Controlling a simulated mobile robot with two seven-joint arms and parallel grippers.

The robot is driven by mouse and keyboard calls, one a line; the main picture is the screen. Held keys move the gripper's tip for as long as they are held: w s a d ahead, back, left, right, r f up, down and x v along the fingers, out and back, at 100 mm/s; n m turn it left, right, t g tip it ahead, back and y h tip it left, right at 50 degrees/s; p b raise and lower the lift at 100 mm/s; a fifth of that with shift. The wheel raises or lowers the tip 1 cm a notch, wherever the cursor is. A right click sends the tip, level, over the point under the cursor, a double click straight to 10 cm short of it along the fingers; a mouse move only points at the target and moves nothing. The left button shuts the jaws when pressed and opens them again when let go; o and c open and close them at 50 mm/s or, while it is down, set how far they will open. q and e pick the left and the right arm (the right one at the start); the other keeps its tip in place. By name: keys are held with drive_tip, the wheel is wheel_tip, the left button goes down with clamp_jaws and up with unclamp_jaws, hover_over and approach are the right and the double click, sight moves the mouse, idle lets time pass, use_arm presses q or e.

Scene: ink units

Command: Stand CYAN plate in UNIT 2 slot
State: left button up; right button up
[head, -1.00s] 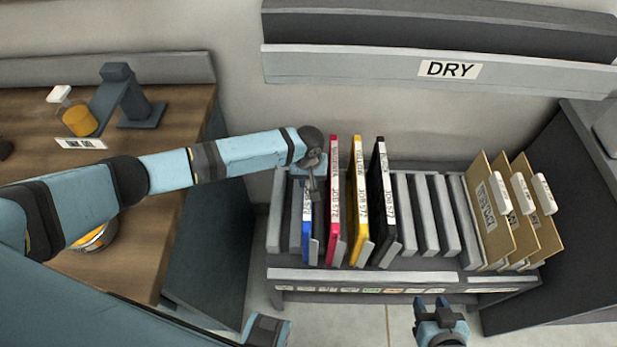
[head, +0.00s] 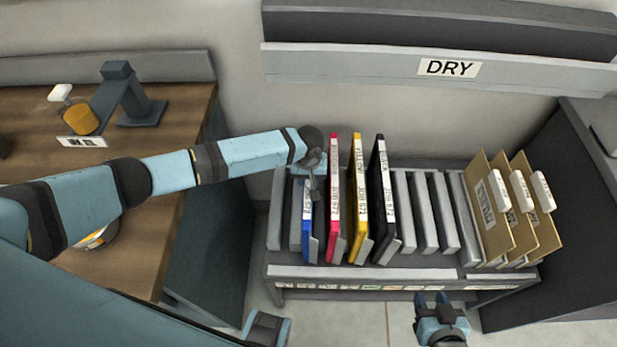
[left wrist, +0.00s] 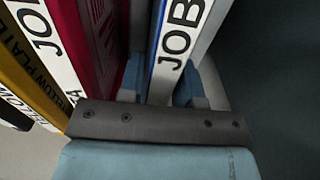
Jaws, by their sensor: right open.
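The cyan plate (head: 307,222), with a blue edge and a white "JOB" label, stands upright in the rack (head: 365,272), left of the magenta plate (head: 333,200). My left gripper (head: 312,185) is at its upper end. In the left wrist view the cyan plate (left wrist: 172,62) runs between the two fingers (left wrist: 165,88), one close on each side; whether they press on it is hard to see. My right gripper (head: 432,301) is open and empty in front of the rack. No UNIT 2 marking is readable; small labels line the rack's front.
Yellow (head: 358,200) and black (head: 382,200) plates stand right of the magenta one. Grey dividers (head: 425,212) with free gaps follow, then brown folders (head: 490,210). A "DRY" shelf (head: 350,65) hangs above. A wooden bench (head: 150,170) is at left.

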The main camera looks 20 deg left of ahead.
use_arm(q)
drive_tip(key=o, duration=0.3)
drive_tip(key=shift+o, duration=0.2)
wheel_tip(320, 180, up, 14)
drive_tip(key=shift+p, duration=0.3)
drive_tip(key=shift+f, duration=0.1)
wheel_tip(320, 180, up, 5)
drive_tip(key=p, duration=0.6)
idle(0.4)
